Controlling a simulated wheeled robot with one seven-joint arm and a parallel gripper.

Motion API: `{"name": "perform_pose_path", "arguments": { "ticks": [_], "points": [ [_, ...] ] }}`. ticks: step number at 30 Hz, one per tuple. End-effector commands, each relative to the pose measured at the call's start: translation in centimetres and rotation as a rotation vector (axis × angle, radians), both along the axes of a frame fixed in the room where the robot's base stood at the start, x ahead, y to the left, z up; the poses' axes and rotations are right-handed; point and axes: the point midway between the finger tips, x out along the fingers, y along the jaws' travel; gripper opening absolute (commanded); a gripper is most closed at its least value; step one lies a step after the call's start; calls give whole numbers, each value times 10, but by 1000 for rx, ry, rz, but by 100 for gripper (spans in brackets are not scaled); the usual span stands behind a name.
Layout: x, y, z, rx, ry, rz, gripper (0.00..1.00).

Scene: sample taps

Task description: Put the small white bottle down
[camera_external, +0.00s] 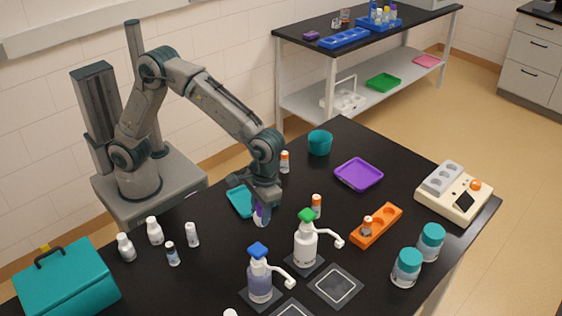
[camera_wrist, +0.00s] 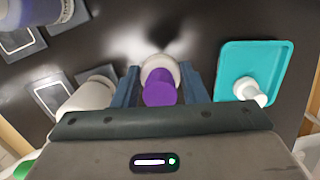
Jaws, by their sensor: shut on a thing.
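The small white bottle with a purple cap (camera_wrist: 159,88) is between the two fingers of my gripper (camera_wrist: 160,82), which is shut on it. In the external view, the bottle (camera_external: 261,214) shows as a bit of purple and white below my gripper (camera_external: 258,205), largely hidden by the fingers. It looks about upright, over the black table beside the teal tray. I cannot tell whether its base touches the table. The teal tray (camera_wrist: 276,53) is right of my gripper in the wrist view, with another white item (camera_wrist: 248,92) on it. The tray (camera_external: 238,200) also shows in the external view.
The white pump bottle with green top (camera_external: 306,245) stands close to my gripper, and a lilac one with blue top (camera_external: 260,277) stands in front. An orange-capped bottle (camera_external: 316,206) is to the right. A purple tray (camera_external: 358,174) and orange rack (camera_external: 376,226) lie farther right.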

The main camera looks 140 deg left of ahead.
Motion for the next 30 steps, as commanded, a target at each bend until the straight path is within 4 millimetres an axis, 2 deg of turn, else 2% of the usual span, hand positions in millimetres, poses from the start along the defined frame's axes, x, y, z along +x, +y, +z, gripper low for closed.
{"name": "perform_pose_path", "arguments": {
  "ticks": [3,8,11,22,27,30],
  "points": [
    [-2,-17,10,1,-2,-2,16],
    [-11,-30,19,2,0,-19,16],
    [-29,-34,24,6,0,-70,16],
    [-131,-49,30,7,2,-363,16],
    [-157,-53,27,2,0,-436,16],
    [-162,-49,23,-1,1,-451,16]
  ]
}}
